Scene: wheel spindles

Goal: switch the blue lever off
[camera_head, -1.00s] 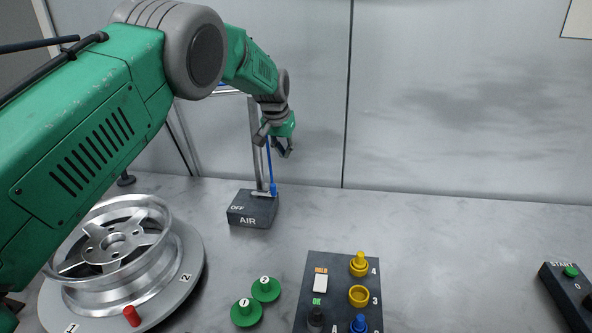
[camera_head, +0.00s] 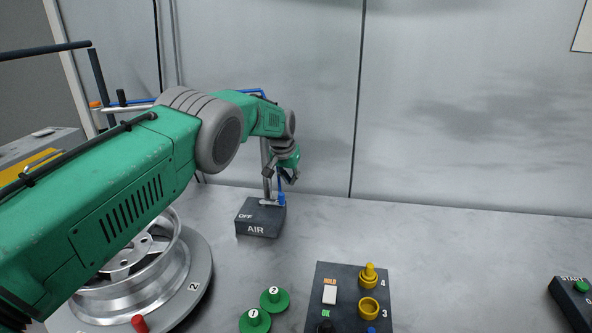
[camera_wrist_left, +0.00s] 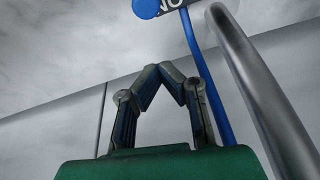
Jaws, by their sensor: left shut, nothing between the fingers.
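The dark box (camera_head: 260,222) marked OFF and AIR stands on the table in the head view, with a blue part (camera_head: 281,199), apparently the blue lever's, at its right top edge. My left gripper (camera_head: 290,180) hangs just above that blue part; whether they touch I cannot tell. In the left wrist view its fingers (camera_wrist_left: 171,72) are shut with nothing between them. A blue strip (camera_wrist_left: 212,90) runs beside the right finger, and a round blue end (camera_wrist_left: 146,8) shows at the top by a partly hidden label. My right gripper is out of view.
A grey metal post (camera_head: 266,168) rises behind the box; a curved pipe (camera_wrist_left: 262,90) passes close in the wrist view. A wheel (camera_head: 140,265) lies on a round plate at left. Green knobs (camera_head: 274,299) and a button panel (camera_head: 347,290) stand in front. Table at right is mostly clear.

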